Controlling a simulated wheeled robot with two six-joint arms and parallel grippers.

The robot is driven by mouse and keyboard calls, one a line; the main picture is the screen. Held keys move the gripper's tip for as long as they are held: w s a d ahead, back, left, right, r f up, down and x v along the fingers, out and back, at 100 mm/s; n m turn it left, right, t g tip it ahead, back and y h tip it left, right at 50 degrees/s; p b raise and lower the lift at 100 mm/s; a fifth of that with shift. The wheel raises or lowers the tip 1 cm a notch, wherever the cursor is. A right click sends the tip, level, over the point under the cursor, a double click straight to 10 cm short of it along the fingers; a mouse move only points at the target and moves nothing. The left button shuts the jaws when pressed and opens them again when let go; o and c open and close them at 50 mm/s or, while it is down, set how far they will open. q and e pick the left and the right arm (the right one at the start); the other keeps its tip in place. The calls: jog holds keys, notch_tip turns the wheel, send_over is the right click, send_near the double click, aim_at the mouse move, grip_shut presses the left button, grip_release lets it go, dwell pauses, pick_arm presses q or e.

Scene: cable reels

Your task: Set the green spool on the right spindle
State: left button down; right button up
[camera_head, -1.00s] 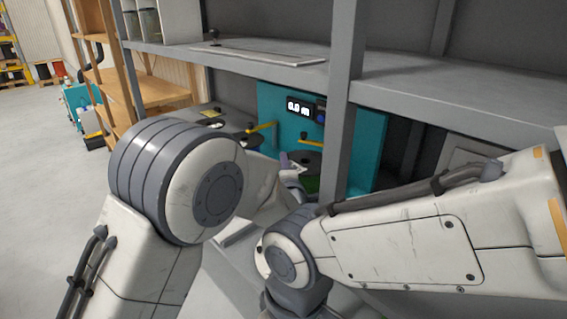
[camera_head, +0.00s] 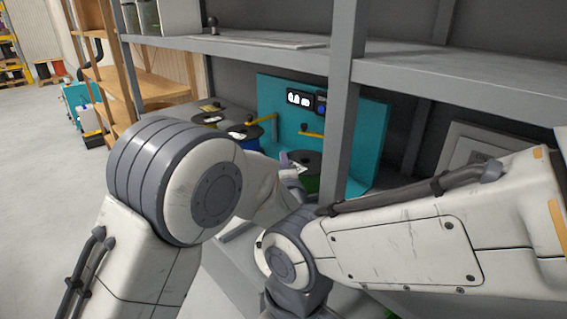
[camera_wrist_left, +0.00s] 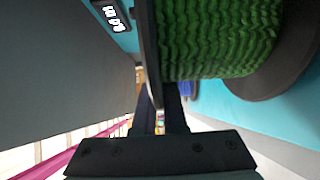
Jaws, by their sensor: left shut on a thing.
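The green spool has green wound cable and dark flanges. In the head view its dark top flange (camera_head: 302,157) and a patch of green (camera_head: 312,185) show beside the grey post. My left gripper (camera_head: 289,163) is shut on it, mostly hidden behind my own arm. In the left wrist view the green winding (camera_wrist_left: 215,38) fills the upper right, with one flange edge-on at my dark gripper fingers (camera_wrist_left: 160,115). The right spindle cannot be made out; the spool, post and arms cover that area. My right arm comes in from the right, but its gripper is out of view.
A teal panel (camera_head: 275,95) with a white-digit display (camera_head: 299,98) stands behind. A blue reel (camera_head: 250,142) and another dark-topped reel (camera_head: 212,115) sit to the left. A yellow arm (camera_head: 312,134) juts from the panel. The grey post (camera_head: 338,130) and upper shelf (camera_head: 460,75) limit room.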

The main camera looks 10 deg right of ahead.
pick_arm(q)
jog(key=shift+r, duration=0.15)
jog(key=shift+c, duration=1.3)
grip_release()
